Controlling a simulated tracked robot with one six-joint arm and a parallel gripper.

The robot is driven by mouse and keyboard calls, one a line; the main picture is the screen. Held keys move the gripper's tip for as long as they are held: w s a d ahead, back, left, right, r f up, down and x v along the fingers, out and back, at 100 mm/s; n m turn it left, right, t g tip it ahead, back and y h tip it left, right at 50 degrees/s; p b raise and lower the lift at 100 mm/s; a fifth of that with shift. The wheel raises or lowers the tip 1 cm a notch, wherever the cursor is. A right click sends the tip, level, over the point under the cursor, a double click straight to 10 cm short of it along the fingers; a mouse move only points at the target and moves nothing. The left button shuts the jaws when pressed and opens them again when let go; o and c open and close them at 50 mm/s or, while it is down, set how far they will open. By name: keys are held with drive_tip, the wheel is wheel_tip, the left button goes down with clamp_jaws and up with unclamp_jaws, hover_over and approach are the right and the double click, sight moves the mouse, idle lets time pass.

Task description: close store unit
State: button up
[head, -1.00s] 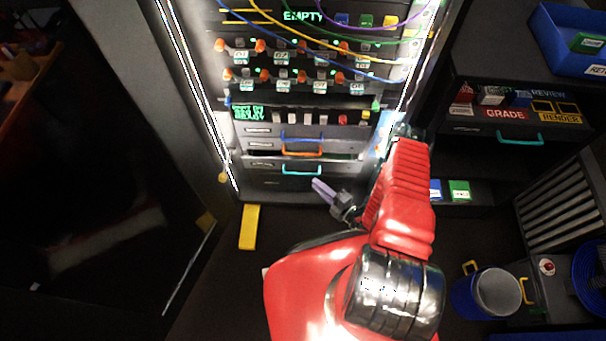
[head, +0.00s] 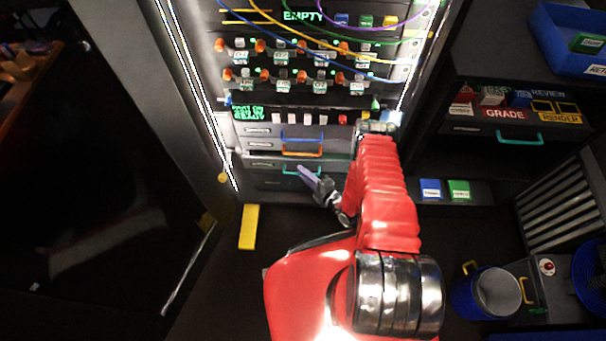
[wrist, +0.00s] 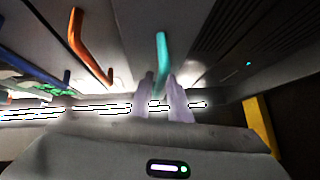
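The rack unit (head: 262,187) has stacked drawers with blue (head: 302,134), orange (head: 303,153) and teal (head: 288,168) handles. The drawer with the teal handle seems to stand out a little, with a pale edge above it; how far is unclear. My gripper (head: 304,172) has lilac fingers and is at the teal handle. In the wrist view, the fingers (wrist: 163,98) are apart, and the lower end of the teal handle (wrist: 161,55) shows at the gap between them. I cannot tell whether they touch it. The orange handle (wrist: 88,45) is to the left.
Colored cables (head: 350,50) hang across the rack's upper panels. An open dark door (head: 90,180) stands at left. A yellow bar (head: 249,227) lies on the floor. A shelf with another teal-handled drawer (head: 519,138) and a blue bucket (head: 488,293) are at right.

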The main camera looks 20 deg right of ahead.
drive_tip(key=shift+c, duration=0.4)
clamp_jaws()
